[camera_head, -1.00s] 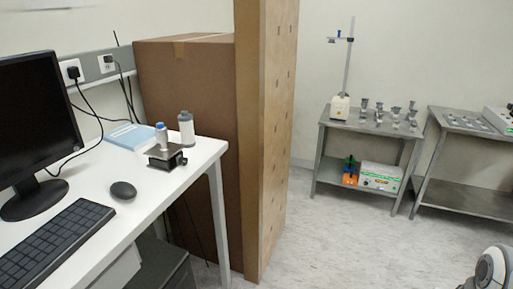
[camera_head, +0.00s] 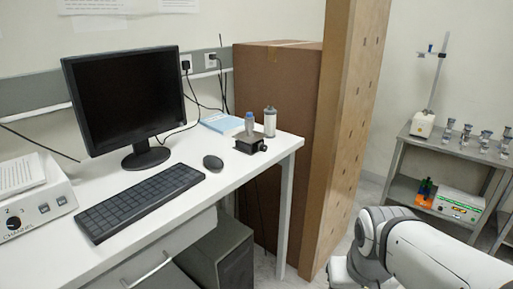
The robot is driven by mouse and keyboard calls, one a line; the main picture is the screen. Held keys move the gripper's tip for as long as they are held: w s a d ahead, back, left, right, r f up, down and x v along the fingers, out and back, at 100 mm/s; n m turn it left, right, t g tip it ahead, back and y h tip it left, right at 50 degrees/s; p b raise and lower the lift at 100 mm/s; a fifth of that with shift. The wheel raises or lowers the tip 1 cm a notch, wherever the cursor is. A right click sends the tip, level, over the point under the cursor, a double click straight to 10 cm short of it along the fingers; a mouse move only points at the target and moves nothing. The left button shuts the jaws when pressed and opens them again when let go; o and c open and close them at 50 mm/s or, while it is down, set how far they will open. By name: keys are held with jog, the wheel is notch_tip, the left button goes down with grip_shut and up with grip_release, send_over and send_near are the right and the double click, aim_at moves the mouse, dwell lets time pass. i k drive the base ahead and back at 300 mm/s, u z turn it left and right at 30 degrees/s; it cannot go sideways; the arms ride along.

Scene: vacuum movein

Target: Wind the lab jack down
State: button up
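The lab jack (camera_head: 250,144) is a small dark block near the right end of the white desk. A small bottle with a blue cap (camera_head: 249,124) stands on top of it. A dark knob (camera_head: 263,148) shows on its right side. The jack looks low, but its exact height is too small to tell. My white arm reaches into the lower right of the picture, well apart from the desk. My gripper is not in view.
A grey bottle (camera_head: 270,122) stands just behind the jack. The mouse (camera_head: 213,162), keyboard (camera_head: 139,201) and monitor (camera_head: 125,100) lie to the left. A tall cardboard box (camera_head: 285,85) and a wooden panel (camera_head: 348,130) stand beyond the desk's right end.

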aim_at(264, 147)
jog(key=i, duration=1)
jog(key=u, duration=0.05)
